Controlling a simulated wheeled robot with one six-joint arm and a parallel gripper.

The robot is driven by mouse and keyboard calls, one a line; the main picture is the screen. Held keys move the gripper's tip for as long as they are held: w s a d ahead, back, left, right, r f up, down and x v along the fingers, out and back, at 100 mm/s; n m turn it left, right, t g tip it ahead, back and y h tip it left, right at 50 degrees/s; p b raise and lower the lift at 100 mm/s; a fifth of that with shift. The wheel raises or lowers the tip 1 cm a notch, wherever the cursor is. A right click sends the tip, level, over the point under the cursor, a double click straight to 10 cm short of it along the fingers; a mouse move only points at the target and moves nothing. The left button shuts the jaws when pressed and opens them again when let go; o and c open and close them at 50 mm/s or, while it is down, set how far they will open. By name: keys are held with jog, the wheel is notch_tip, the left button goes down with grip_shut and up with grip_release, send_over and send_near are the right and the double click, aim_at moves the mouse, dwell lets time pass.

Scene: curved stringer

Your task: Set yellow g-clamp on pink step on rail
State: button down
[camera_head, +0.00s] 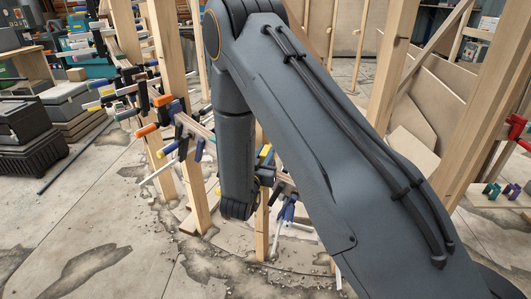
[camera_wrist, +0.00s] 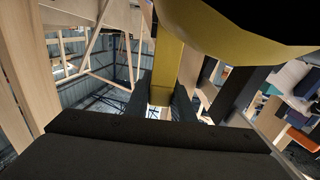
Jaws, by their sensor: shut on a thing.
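In the wrist view, the yellow g-clamp (camera_wrist: 166,62) is very close to the camera. A broad, rounded yellow part (camera_wrist: 225,35) of it crosses the top right. My gripper (camera_wrist: 162,98) has a dark finger on each side of the narrow yellow bar and is shut on it. The clamp's full shape and tilt cannot be told. In the head view, my arm fills the middle and right, and I cannot make out the gripper or the yellow clamp there. I cannot pick out the pink step or its rail in either view.
Wooden posts (camera_head: 187,110) stand at left and centre, with many bar clamps (camera_head: 172,128) on the curved timber. Small teal and purple clamps (camera_head: 502,190) stand on a board at right, near a red clamp (camera_head: 518,130). Black cases (camera_head: 25,130) stand at far left.

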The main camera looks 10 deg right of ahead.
jog(key=shift+f+b, duration=0.65)
jog(key=shift+f, duration=0.55)
jog(key=shift+f, duration=0.1)
jog(key=shift+f, duration=0.45)
jog(key=c, duration=1.4)
grip_release()
jog(key=shift+c, duration=0.2)
jog(key=v, duration=0.7)
jog(key=shift+s+a+b, duration=0.2)
jog(key=shift+s+b, duration=0.1)
jog(key=shift+b, duration=0.05)
jog(key=shift+s, duration=0.15)
